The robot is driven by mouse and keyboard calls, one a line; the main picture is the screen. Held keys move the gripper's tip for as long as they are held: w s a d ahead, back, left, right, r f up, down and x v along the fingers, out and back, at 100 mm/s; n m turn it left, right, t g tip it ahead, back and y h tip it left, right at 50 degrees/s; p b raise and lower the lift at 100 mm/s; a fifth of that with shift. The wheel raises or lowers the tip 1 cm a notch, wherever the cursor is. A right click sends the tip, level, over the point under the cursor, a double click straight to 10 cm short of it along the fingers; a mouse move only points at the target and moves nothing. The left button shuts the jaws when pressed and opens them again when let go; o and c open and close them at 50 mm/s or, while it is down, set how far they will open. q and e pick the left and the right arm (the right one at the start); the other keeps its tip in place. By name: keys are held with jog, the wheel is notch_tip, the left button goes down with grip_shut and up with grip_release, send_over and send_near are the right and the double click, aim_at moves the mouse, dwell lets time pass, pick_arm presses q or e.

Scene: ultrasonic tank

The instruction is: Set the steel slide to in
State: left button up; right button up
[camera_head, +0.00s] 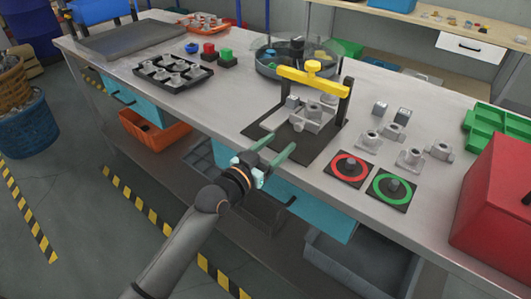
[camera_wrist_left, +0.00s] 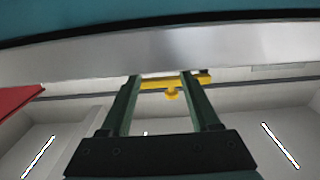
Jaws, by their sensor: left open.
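No part is clearly marked as the steel slide, and I cannot tell which one it is. A dark fixture plate (camera_head: 267,121) lies on the steel bench, with grey metal blocks (camera_head: 307,124) under a yellow crossbar (camera_head: 315,80). The crossbar also shows in the left wrist view (camera_wrist_left: 172,85). A teal drawer (camera_head: 318,212) is below the bench's front edge. My left gripper (camera_head: 279,143) is open and empty, with its pale green fingers apart at the front edge by the fixture plate. In the left wrist view nothing is between its fingers (camera_wrist_left: 160,80). My right gripper is not in view.
Red-ringed (camera_head: 350,168) and green-ringed (camera_head: 391,190) pads with several grey parts sit right of the fixture. A red box (camera_head: 497,200) stands at the right end. A dark parts tray (camera_head: 172,74) and a round tank (camera_head: 291,66) are farther back.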

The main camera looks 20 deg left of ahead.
aim_at(264, 157)
pick_arm(q)
jog(key=v, duration=0.5)
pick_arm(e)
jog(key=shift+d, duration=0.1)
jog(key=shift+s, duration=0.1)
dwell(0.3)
